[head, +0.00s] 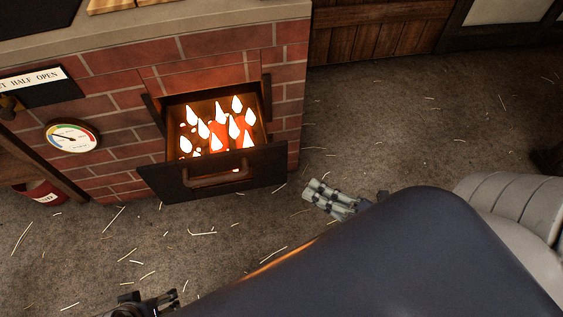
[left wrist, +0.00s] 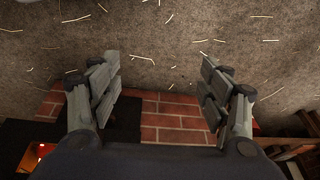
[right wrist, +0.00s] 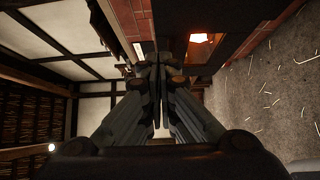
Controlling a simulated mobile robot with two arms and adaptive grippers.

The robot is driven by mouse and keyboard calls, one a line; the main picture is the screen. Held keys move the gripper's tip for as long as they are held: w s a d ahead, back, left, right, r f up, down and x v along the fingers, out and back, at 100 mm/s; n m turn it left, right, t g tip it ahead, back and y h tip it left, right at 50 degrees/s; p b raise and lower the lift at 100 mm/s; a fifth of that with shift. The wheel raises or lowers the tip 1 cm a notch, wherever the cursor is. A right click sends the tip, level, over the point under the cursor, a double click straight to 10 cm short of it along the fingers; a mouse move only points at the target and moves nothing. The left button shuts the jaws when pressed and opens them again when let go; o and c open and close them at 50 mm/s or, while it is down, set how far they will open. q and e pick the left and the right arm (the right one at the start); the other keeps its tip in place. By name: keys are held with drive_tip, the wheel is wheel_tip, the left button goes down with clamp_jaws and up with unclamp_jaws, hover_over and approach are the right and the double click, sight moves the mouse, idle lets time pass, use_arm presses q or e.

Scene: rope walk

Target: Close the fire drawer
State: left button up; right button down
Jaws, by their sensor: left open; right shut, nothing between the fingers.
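The fire drawer (head: 260,176) is pulled out of the red brick furnace, with white and orange flames inside. Its dark front carries a bar handle (head: 218,180). My right gripper (head: 312,193) is just right of the drawer front, apart from it, with its fingers pointing left. In the right wrist view its fingers (right wrist: 157,62) are shut and empty, with a fire glow (right wrist: 200,38) beyond. My left gripper (head: 172,300) is at the bottom edge, partly cut off. In the left wrist view its fingers (left wrist: 160,88) are spread, with nothing between them.
A red bucket (head: 38,192) stands at the left. The floor (head: 390,120) is clear apart from scattered straw-like strands.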

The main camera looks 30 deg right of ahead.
drive_tip(key=b, duration=0.1)
approach(264, 151)
drive_tip(key=s+a, duration=0.2)
use_arm(q)
drive_tip(key=shift+b+v, duration=0.6)
drive_tip(key=shift+v, duration=0.75)
use_arm(e)
drive_tip(key=shift+w+a+r, duration=0.1)
drive_tip(key=shift+w, duration=1.35)
drive_tip(key=shift+w+a+r, duration=0.1)
drive_tip(key=shift+w, duration=1.35)
use_arm(q)
drive_tip(key=shift+s+a, duration=0.1)
drive_tip(key=shift+s, duration=0.05)
use_arm(e)
drive_tip(key=shift+w, duration=0.1)
